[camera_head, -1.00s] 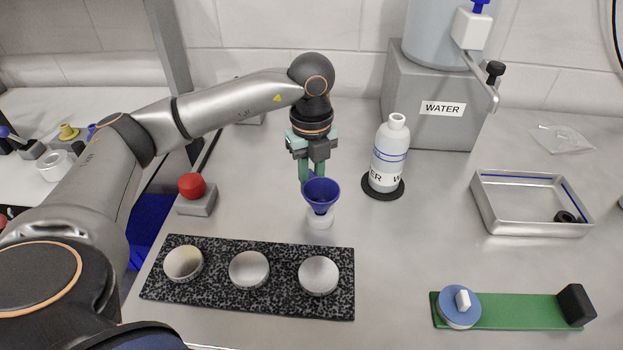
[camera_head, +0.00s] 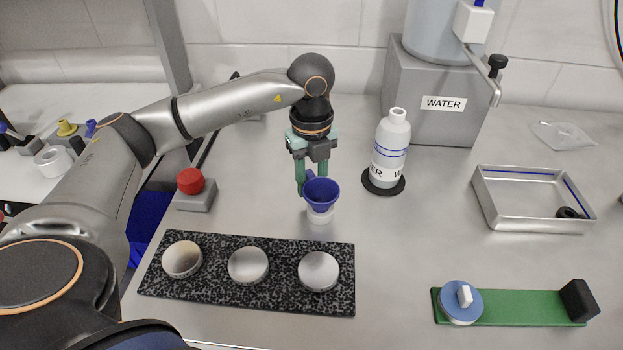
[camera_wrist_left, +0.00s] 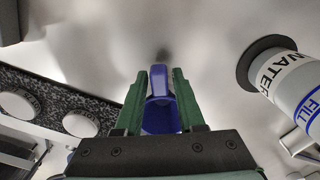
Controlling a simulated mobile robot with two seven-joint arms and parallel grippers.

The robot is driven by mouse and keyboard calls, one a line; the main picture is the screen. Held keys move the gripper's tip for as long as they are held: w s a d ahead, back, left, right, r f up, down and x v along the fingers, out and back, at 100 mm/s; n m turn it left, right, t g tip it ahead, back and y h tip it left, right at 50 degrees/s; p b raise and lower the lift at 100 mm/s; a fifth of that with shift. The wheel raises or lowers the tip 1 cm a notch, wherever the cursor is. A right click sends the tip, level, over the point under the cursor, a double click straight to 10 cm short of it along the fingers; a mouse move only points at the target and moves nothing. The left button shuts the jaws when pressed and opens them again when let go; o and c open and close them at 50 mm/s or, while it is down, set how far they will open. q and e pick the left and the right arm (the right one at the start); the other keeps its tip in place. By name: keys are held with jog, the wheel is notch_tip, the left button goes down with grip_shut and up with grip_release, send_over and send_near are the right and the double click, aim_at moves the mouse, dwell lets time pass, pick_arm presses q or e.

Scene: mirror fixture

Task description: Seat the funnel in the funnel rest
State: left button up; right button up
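The blue funnel (camera_head: 322,192) stands upright with its lower part in the white funnel rest (camera_head: 319,216), near the middle of the counter in the head view. My left gripper (camera_head: 311,180) is just behind the funnel, pointing down. Its green fingers are spread to either side of the funnel's blue tab. In the left wrist view the tab of the funnel (camera_wrist_left: 159,85) lies between the fingers, with a narrow gap on each side. The funnel's spout is hidden inside the rest. My right gripper is not in view.
A black speckled plate (camera_head: 210,297) with three round metal dishes lies in front. A water bottle (camera_head: 391,150) on a dark coaster stands to the right, near the water dispenser (camera_head: 425,115). A red button (camera_head: 190,181) is left. A metal tray (camera_head: 530,224) and green board (camera_head: 520,308) lie right.

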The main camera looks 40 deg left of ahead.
pick_arm(q)
jog(key=shift+o, duration=1.1)
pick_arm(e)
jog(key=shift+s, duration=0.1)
pick_arm(q)
jog(key=shift+r, duration=0.4)
notch_tip(320, 180, up, 11)
jog(key=shift+f+p, duration=0.2)
jog(key=shift+p, duration=0.5)
jog(key=shift+s+r, duration=0.1)
jog(key=shift+r, duration=0.45)
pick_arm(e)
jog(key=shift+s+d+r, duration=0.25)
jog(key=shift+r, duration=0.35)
